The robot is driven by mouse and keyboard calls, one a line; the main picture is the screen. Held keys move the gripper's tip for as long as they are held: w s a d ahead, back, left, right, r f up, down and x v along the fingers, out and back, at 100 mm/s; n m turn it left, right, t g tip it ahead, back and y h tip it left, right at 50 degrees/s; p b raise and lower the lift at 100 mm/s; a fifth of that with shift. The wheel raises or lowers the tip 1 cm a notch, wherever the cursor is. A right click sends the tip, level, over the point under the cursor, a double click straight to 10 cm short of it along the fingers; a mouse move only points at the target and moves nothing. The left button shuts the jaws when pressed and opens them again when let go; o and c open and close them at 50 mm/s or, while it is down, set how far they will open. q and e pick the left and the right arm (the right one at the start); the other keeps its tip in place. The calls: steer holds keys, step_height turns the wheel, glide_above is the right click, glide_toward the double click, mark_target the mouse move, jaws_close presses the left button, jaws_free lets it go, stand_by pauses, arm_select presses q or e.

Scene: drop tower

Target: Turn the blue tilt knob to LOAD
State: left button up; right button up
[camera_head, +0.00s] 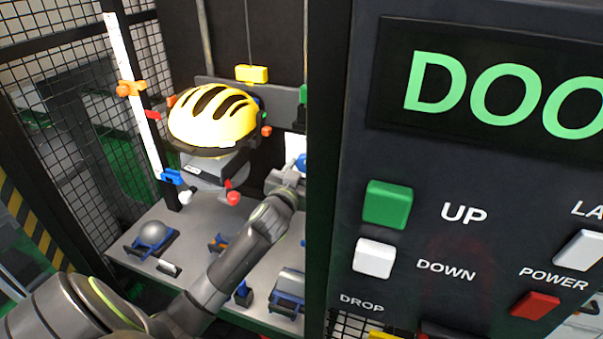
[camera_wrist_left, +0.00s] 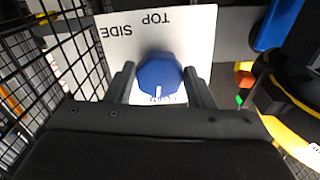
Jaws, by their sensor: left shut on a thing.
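The blue tilt knob (camera_wrist_left: 158,72) sits on a white plate (camera_wrist_left: 188,30) with upside-down lettering, TOP and SIDE, in the left wrist view. A white mark on the knob points toward the bottom of that picture; small lettering there is partly hidden and I cannot read LOAD. My left gripper (camera_wrist_left: 160,84) is shut on the knob, one finger on each side. In the head view the knob (camera_head: 300,161) shows as a small blue patch beside my left gripper (camera_head: 289,176), near the dark post. My right gripper is not in view.
A yellow helmet (camera_head: 212,115) sits left of my gripper on the tower carriage. A grey table (camera_head: 190,225) below holds several fixtures. The dark control panel (camera_head: 450,190) with UP and DOWN buttons fills the right. Wire mesh (camera_head: 60,120) stands at left.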

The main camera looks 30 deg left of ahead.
arm_select(q)
steer(key=shift+f+n, duration=0.15)
steer(key=shift+n, duration=0.75)
steer(key=o, duration=1)
steer(key=shift+c, duration=0.2)
steer(key=shift+s, duration=0.1)
